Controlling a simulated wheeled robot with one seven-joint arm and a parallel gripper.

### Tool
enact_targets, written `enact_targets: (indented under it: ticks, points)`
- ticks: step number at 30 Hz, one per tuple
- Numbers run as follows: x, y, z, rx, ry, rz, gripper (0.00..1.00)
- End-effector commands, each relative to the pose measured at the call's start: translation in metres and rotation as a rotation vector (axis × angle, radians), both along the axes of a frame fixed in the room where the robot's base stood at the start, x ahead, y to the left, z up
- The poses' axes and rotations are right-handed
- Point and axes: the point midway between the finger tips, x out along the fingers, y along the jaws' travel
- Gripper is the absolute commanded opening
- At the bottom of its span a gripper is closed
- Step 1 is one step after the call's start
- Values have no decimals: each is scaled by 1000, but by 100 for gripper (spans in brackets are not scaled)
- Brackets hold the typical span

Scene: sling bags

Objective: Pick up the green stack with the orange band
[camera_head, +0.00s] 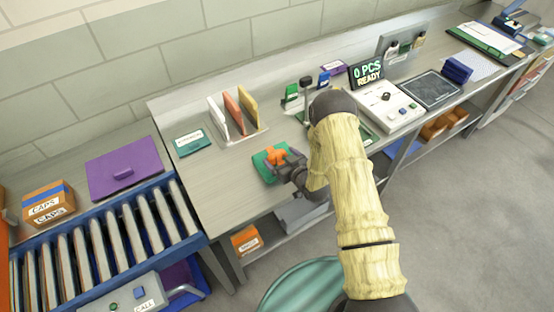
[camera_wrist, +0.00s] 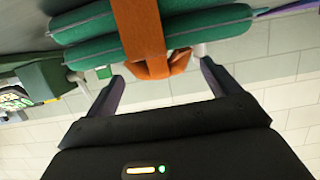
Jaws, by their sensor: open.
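The green stack (camera_head: 262,168) lies on the workbench, with an orange band (camera_head: 276,156) around its middle. In the wrist view the green stack (camera_wrist: 85,50) shows as layered green slabs across the top. The orange band (camera_wrist: 139,28) crosses it and ends in a loop on the side facing me. My gripper (camera_head: 289,166) is at the right side of the stack and partly covers it in the head view. In the wrist view my gripper (camera_wrist: 161,70) is open, with one finger on either side of the orange loop. I cannot tell whether the fingers touch the stack.
An upright rack (camera_head: 238,115) with several panels stands behind the stack. A teal packet (camera_head: 190,142) lies to the left. A roller conveyor (camera_head: 100,235) is at the far left. A scale-like device (camera_head: 390,110) stands to the right. Bare bench lies left of the stack.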

Motion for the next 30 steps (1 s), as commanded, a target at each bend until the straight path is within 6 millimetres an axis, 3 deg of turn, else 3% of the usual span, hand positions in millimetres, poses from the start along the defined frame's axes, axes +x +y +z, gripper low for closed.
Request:
enact_targets:
  ticks: [9,25,26,30]
  points:
    - [24,17,-7,0,0,0,89]
    - [24,17,-8,0,0,-1,89]
    - [24,17,-8,0,0,-1,87]
    - [24,17,-8,0,0,-1,60]
